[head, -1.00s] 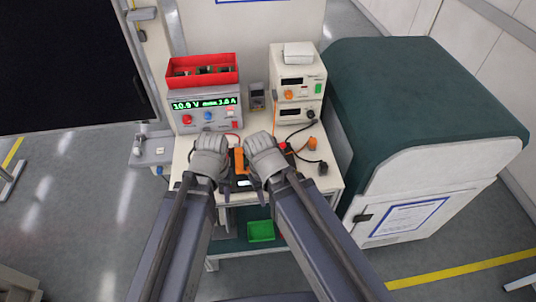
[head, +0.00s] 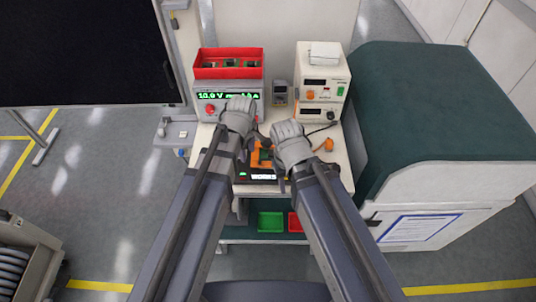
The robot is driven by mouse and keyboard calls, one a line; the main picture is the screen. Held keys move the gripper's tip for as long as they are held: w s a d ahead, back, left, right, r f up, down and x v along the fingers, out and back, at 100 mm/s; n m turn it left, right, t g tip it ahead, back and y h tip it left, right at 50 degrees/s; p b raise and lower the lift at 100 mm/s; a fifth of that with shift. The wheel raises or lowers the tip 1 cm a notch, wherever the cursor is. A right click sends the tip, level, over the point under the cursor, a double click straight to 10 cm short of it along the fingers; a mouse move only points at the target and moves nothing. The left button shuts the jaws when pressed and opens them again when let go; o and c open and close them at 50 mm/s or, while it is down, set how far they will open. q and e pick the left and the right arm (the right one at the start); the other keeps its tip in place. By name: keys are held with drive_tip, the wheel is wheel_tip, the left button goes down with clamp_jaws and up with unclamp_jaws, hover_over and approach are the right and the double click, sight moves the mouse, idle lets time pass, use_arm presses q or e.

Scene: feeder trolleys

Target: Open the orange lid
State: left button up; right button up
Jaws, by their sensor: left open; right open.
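A small device with orange parts (head: 262,158) lies on the white bench between my two grippers. A dark greenish patch shows among the orange parts. I cannot tell which orange part is the lid or how far it stands open. My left gripper (head: 240,106) is open, beyond and left of the device, in front of the power supply. My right gripper (head: 288,132) is open, close to the device's right side, and hides part of it. I cannot tell whether it touches.
A power supply (head: 228,88) with a red tray (head: 229,74) on top stands at the back left. A small meter (head: 280,92) and stacked white instruments (head: 322,85) stand beside it. An orange plug (head: 328,144) lies at right. A green bin (head: 271,221) sits below. A green-topped cabinet (head: 440,105) stands right.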

use_arm(q)
drive_tip(key=shift+w+d+n, duration=1.25)
drive_tip(key=shift+d+n, duration=2.05)
drive_tip(key=f+b, duration=0.2)
drive_tip(key=w+f+b, duration=0.1)
drive_tip(key=f+b, duration=0.4)
drive_tip(key=shift+w+f+b, duration=0.25)
drive_tip(key=shift+b, duration=0.1)
clamp_jaws()
